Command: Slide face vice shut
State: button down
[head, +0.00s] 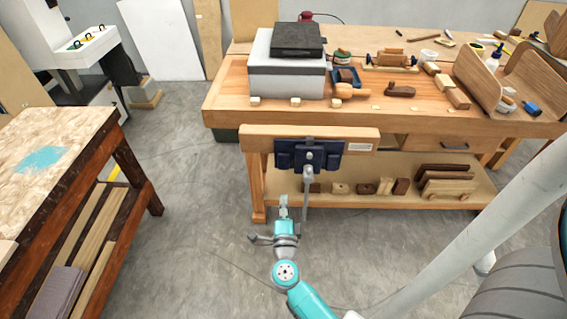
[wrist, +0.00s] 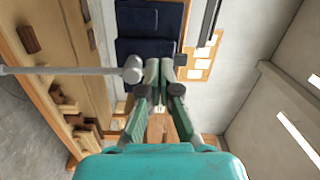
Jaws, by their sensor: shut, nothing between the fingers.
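The face vice is on the front of the workbench. Its wide wooden jaw (head: 352,135) stands out in front of the bench edge, with a dark blue metal plate (head: 290,156) at its middle. A grey handle bar (head: 307,192) hangs nearly upright from the screw hub (head: 309,156). My gripper (head: 284,199) is shut and empty, below the jaw and just left of the bar in the head view. In the wrist view, the shut fingertips (wrist: 166,66) are close to the hub (wrist: 132,69), where the bar (wrist: 60,70) ends. I cannot tell whether they touch it.
The workbench top (head: 225,108) carries a grey box (head: 287,78), tools and wood blocks. Wooden pieces lie on its lower shelf (head: 330,198). Another table (head: 75,125) stands at the left. The concrete floor (head: 195,180) between them is mostly clear.

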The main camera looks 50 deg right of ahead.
aim_at(284, 157)
jog(key=shift+m+g, duration=0.6)
jog(key=shift+m, duration=0.3)
jog(key=x, duration=1.7)
jog(key=shift+w+a, duration=0.15)
jog(key=shift+w, duration=0.2)
jog(key=x, duration=0.8)
jog(key=shift+w+d, duration=0.2)
jog(key=shift+d, duration=0.05)
jog(key=shift+w+r, duration=0.1)
jog(key=shift+r, duration=0.05)
